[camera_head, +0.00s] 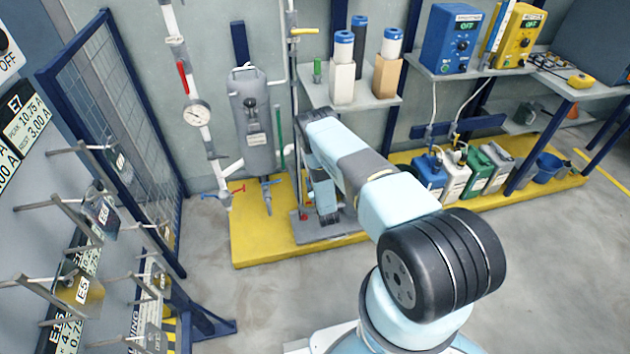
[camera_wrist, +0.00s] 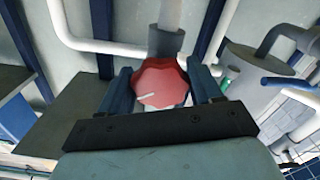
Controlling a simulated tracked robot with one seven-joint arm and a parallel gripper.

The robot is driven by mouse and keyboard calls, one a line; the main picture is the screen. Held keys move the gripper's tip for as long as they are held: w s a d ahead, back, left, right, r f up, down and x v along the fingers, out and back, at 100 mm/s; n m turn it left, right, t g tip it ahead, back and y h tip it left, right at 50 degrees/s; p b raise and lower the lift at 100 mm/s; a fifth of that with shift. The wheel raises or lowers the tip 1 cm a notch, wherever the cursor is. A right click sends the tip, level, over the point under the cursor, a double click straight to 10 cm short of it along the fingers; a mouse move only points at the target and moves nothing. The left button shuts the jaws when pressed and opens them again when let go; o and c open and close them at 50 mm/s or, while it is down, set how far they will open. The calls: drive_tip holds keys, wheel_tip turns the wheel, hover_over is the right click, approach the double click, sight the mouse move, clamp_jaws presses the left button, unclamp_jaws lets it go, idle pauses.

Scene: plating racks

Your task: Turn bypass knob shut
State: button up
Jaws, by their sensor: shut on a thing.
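The red bypass knob (camera_wrist: 160,84) has a lobed rim and a short white mark, which lies nearly level and a little tilted in the wrist view. It sits on a dark fitting below a grey vertical pipe (camera_wrist: 170,14). My gripper (camera_wrist: 161,88) is shut on the knob, with one blue finger on each side of it. In the head view my gripper (camera_head: 326,214) is low, over the grey plate at the yellow platform; the arm hides most of the knob's surroundings there.
A grey filter vessel (camera_head: 252,125) stands left of my arm, with a pressure gauge (camera_head: 196,113) on the pipe beside it. A shelf (camera_head: 350,103) with blue-capped cartridges is behind. Several jugs (camera_head: 455,178) stand on the yellow platform (camera_head: 245,248) at right. A white pipe (camera_wrist: 75,38) runs near the fingers.

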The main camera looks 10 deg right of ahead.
drive_tip(key=shift+f, duration=0.1)
drive_tip(key=o, duration=1)
drive_tip(key=shift+c, duration=0.2)
drive_tip(key=s, duration=1.3)
drive_tip(key=shift+s, duration=0.4)
